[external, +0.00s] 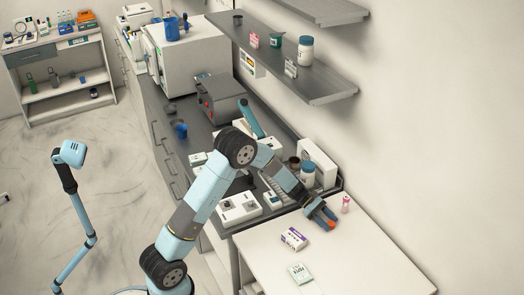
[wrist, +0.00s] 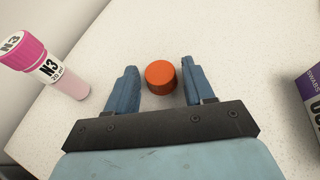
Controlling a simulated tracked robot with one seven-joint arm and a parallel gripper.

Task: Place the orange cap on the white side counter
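The orange cap (wrist: 161,76) is a small round disc-like cap between the two blue fingers of my gripper (wrist: 155,85) in the wrist view. The fingers are apart, with a gap on each side of the cap. The white side counter (external: 345,250) lies below, and its speckled top (wrist: 220,35) fills most of the wrist view. In the external view my gripper (external: 325,215) is low over the counter's far end, with a bit of orange at its fingers. I cannot tell whether the cap touches the surface.
A pink-capped N3 vial (wrist: 45,65) stands left of my gripper in the wrist view; it also shows on the counter (external: 345,204). A purple-and-white swabs box (external: 293,239) and a pale green-white box (external: 300,273) lie nearer. The counter's right part is clear.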

